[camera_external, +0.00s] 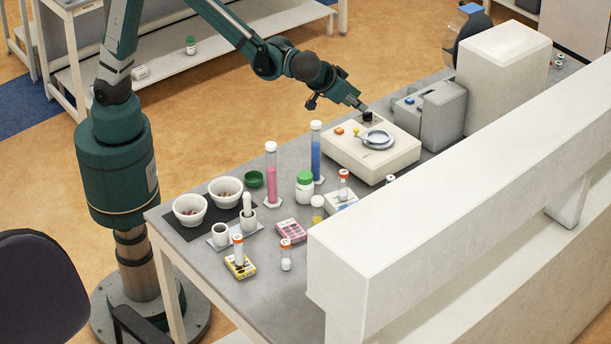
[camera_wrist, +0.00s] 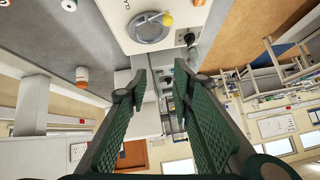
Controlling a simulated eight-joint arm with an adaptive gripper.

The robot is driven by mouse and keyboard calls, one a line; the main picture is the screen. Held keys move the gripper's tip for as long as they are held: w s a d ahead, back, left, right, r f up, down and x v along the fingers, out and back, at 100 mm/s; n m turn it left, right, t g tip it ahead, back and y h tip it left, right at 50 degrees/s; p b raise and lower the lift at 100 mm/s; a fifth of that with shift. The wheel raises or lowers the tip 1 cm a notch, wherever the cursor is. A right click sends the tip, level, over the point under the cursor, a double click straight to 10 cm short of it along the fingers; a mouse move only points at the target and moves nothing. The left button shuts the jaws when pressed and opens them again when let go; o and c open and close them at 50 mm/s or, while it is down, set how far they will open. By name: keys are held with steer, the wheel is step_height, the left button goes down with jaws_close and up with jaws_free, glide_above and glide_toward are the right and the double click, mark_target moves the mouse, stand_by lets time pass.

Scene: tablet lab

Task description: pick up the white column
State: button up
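Which thing is the white column is unclear. A large white upright block (camera_external: 503,75) stands at the back right of the bench, beside a grey box (camera_external: 430,115). A small white pestle (camera_external: 247,203) stands in a mortar at the near left. My gripper (camera_external: 362,106) is at the back edge of the bench, close to the cream balance (camera_external: 350,150) and far from the pestle. In the wrist view my gripper (camera_wrist: 157,82) has its two green fingers spread, with nothing between them. The balance pan (camera_wrist: 150,27) shows at the top there.
Pink (camera_external: 271,175) and blue (camera_external: 316,153) tubes stand mid-bench near a green-capped jar (camera_external: 305,188). White bowls (camera_external: 190,210), vials and small boxes crowd the left end. A long white shelf (camera_external: 460,180) runs along the front. Grey bench surface beside the balance is partly clear.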

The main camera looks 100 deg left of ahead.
steer(key=w+d+f+n+t+y+b, duration=0.1)
steer(key=w+d+f+n+y+b, duration=0.1)
steer(key=w+d+f, duration=0.8)
step_height(320, 180, down, 3)
steer(key=shift+w+d+r+n+y, duration=0.1)
steer(key=shift+w+d+n+y, duration=0.15)
steer(key=shift+d+n+y, duration=0.5)
steer(key=shift+d+h, duration=0.25)
steer(key=shift+f, duration=1.8)
